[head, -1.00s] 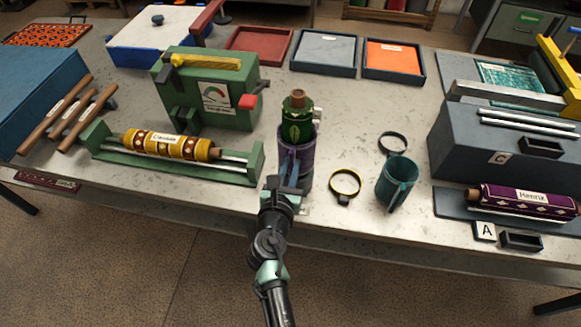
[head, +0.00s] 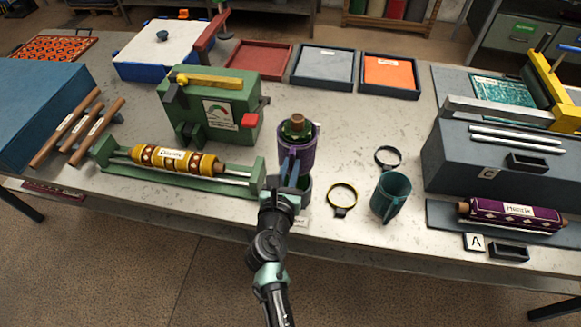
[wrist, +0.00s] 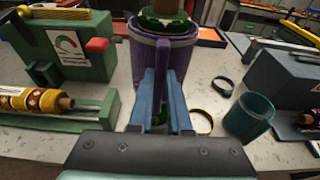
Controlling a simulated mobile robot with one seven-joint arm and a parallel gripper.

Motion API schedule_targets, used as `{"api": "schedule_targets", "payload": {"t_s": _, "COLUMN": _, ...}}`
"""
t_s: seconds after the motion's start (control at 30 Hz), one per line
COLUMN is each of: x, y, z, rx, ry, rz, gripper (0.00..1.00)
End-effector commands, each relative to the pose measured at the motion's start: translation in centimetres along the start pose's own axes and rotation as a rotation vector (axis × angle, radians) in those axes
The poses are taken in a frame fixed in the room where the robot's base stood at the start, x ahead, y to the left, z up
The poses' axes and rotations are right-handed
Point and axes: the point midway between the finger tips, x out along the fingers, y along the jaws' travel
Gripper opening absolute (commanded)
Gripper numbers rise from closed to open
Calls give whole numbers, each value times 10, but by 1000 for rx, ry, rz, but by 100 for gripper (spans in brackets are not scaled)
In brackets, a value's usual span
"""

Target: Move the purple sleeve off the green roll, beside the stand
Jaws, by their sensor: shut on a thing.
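The purple sleeve (head: 296,161) is around the upper part of the green roll (head: 297,128), whose green top and brown end stick out above it. My gripper (head: 290,180) is shut on the sleeve's handle from the front; the wrist view shows the two blue fingers (wrist: 166,105) on the purple handle, with the sleeve (wrist: 160,58) right behind. The roll stands upright. The stand (head: 305,191) shows only in part below the sleeve, behind my gripper.
A yellow ring clamp (head: 342,195), a dark ring clamp (head: 388,157) and a teal sleeve (head: 390,195) stand to the right. A green rack with a yellow roll (head: 176,160) is at the left. Bare table (head: 345,130) lies behind the clamps.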

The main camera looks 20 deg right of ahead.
Motion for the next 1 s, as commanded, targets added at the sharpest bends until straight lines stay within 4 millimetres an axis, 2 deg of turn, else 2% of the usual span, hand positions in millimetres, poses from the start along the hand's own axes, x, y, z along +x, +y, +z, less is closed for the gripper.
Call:
{"api": "schedule_targets", "payload": {"t_s": 0.03, "x": -2, "y": 0, "z": 7, "rx": 0, "ry": -1, "rz": 0, "gripper": 0}}
{"api": "schedule_targets", "payload": {"t_s": 1.0, "x": -18, "y": 0, "z": 72, "rx": 1, "ry": 0, "rz": -1, "gripper": 0}}
